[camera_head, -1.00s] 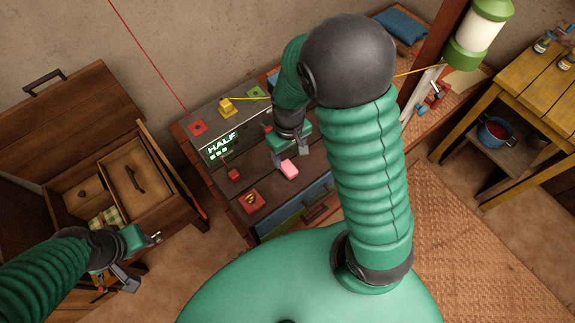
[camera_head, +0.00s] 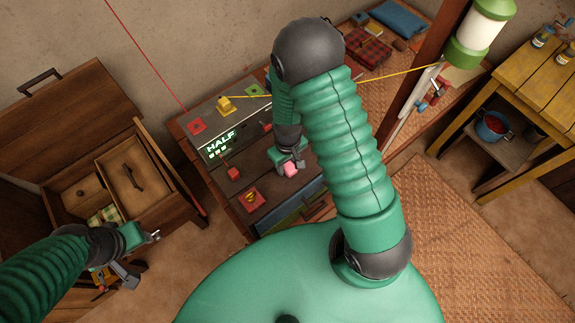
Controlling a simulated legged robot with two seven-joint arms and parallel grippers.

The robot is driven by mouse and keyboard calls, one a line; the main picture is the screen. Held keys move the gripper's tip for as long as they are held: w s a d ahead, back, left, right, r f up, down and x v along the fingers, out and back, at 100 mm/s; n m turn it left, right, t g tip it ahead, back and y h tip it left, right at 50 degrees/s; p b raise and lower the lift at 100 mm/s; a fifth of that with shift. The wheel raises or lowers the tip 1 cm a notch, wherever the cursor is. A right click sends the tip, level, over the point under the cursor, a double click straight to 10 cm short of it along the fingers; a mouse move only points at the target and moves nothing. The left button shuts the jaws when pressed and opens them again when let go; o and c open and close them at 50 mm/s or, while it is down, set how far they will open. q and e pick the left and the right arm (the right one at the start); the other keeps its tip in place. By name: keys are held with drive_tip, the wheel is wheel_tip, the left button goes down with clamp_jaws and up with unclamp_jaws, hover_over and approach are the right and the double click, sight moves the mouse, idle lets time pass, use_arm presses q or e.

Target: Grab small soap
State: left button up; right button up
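The small pink soap (camera_head: 291,169) is on the dark wooden top of the low cabinet (camera_head: 262,183), partly covered by my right gripper. My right gripper (camera_head: 289,166) is right over the soap, with its fingers around or beside it. Whether they press on the soap is too small to tell. My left gripper (camera_head: 143,258) is open and empty at the lower left, in front of the open wooden chest.
A panel reading HALF (camera_head: 219,145), a red block (camera_head: 234,173) and a red tile (camera_head: 250,199) are left of the soap. A yellow table (camera_head: 520,85) with a blue pot (camera_head: 491,127) beneath stands right.

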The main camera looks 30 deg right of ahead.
clamp_jaws()
drive_tip(key=shift+r, duration=0.1)
